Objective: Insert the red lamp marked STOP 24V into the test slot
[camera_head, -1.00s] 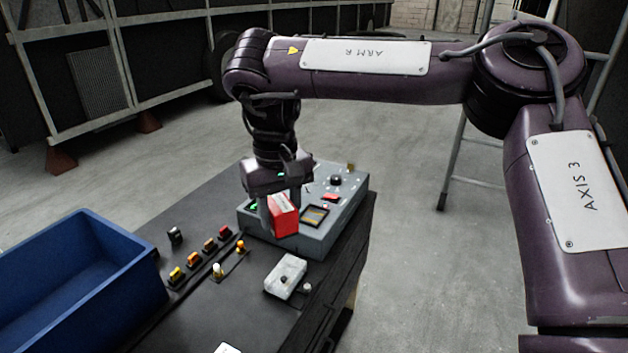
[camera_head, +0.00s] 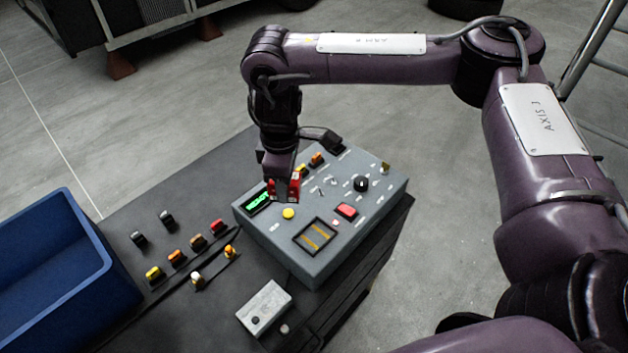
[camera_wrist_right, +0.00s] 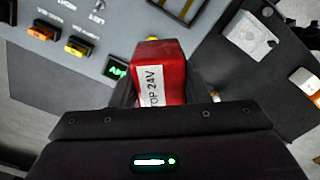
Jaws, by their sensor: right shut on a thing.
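My right gripper (camera_head: 284,184) is shut on the red lamp, a block with a white label. The lamp shows between the fingers in the right wrist view (camera_wrist_right: 160,62), where part of the label reads "OP 24V". In the head view, the lamp (camera_head: 284,192) is over the back left part of the grey test panel (camera_head: 350,266), beside the green display (camera_head: 258,201). The test slot (camera_head: 315,236), a dark square frame with yellow stripes, lies in front and to the right of the lamp, apart from it. My left gripper is not in view.
The panel top carries a yellow button (camera_head: 288,213), a red switch (camera_head: 345,211) and a black knob (camera_head: 361,184). Several small coloured lamps (camera_head: 177,258) stand on the dark table. A white box (camera_head: 264,307) lies in front; a blue bin (camera_head: 103,291) is at the left.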

